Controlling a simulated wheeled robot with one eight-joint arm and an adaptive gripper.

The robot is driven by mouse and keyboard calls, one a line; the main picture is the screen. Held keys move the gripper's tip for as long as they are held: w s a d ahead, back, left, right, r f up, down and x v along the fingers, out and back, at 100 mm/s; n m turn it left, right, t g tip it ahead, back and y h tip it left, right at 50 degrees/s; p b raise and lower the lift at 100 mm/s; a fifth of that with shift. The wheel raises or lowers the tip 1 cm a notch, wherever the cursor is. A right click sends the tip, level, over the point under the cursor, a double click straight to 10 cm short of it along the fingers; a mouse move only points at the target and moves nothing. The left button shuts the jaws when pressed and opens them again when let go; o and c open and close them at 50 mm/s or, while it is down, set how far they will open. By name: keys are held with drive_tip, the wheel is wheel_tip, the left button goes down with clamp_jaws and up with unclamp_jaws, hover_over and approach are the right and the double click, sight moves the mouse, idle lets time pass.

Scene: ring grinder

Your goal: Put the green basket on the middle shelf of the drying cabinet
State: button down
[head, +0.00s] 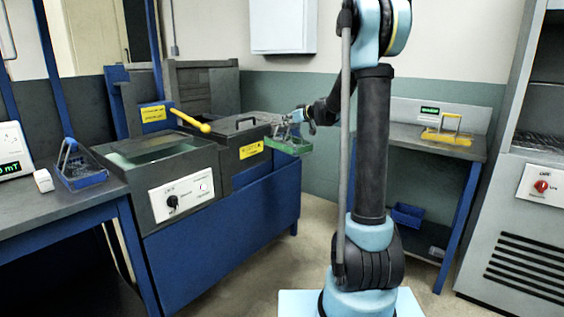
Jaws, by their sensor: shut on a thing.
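The green basket (287,146) hangs near the right end of the blue-framed machine. My gripper (291,122) is shut on its upper part, likely its handle, though the grip is small and partly hidden. I cannot tell whether the basket is clear of the machine's edge. The drying cabinet appears to be the tall grey unit (510,205) at the right edge, cut off by the frame. Its front stands open and a wire shelf (540,142) shows inside. Its other shelves are hard to make out.
A yellow basket (447,136) stands on the side table (405,134) between my arm and the cabinet. A blue basket (80,172) stands on the left bench (65,214). A yellow-handled lever (190,121) sticks up from the machine. A blue bin (407,215) is under the side table.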

sight(307, 143)
drive_tip(key=d+f, duration=0.3)
drive_tip(key=s+d+f+m+t+h, duration=0.1)
drive_tip(key=d+f, duration=0.2)
drive_tip(key=f, duration=0.1)
drive_tip(key=d+f+m+h, duration=0.1)
drive_tip(key=d+f, duration=0.2)
drive_tip(key=shift+s+f, duration=0.3)
drive_tip(key=s+d+f+m+t+h, duration=0.1)
drive_tip(key=s+d+f+m+h, duration=0.1)
drive_tip(key=s+d+f, duration=0.3)
wheel_tip(307, 143, down, 3)
drive_tip(key=d, duration=0.2)
drive_tip(key=shift+d+t, duration=0.3)
drive_tip(key=shift+d, duration=0.05)
drive_tip(key=shift+r, duration=0.1)
